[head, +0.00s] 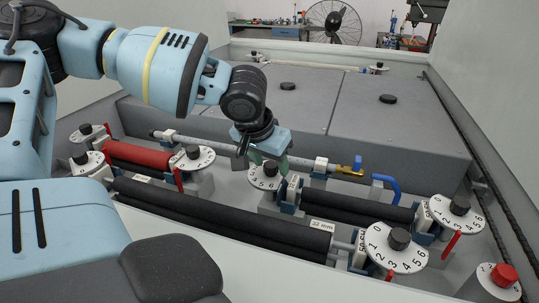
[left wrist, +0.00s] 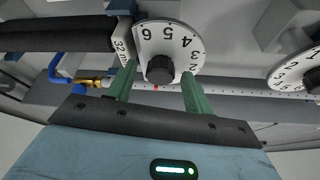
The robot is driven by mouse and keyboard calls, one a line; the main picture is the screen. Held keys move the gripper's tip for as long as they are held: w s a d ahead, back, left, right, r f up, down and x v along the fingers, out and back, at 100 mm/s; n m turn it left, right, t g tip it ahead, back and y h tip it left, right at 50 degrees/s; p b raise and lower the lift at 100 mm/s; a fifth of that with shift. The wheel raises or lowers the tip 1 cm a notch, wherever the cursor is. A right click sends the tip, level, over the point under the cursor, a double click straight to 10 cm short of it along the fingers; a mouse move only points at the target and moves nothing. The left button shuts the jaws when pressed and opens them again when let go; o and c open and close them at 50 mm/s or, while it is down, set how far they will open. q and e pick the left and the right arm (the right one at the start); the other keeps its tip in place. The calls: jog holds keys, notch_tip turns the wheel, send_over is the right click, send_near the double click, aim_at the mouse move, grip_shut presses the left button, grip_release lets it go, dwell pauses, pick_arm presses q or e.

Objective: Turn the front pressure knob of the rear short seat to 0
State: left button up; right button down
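My left gripper (head: 268,160) is open, pointing down at a white numbered dial (head: 262,182) with a black knob (head: 269,168). In the left wrist view the green fingers of the left gripper (left wrist: 158,72) stand on either side of the black knob (left wrist: 160,69), with a gap at each side. The dial (left wrist: 168,38) shows 2 to 6 there; its edge nearest the gripper is partly hidden. A small red mark (left wrist: 156,88) shows just below the knob. The dial stands at the left end of a short black roller (head: 345,206). My right gripper is not in view.
Other numbered dials stand at the left (head: 193,159), front right (head: 397,248) and right (head: 457,213). A long black roller (head: 215,215) runs along the front, a red roller (head: 138,154) at left. A rod with a blue-handled valve (head: 357,165) lies behind. A red button (head: 504,274) is front right.

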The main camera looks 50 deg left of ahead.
aim_at(262, 183)
pick_arm(q)
jog(key=p+v, duration=0.1)
jog(key=v, duration=0.6)
jog(key=shift+s+r, duration=0.2)
jog(key=shift+r, duration=0.2)
jog(key=shift+d+f, duration=0.1)
dwell(0.4)
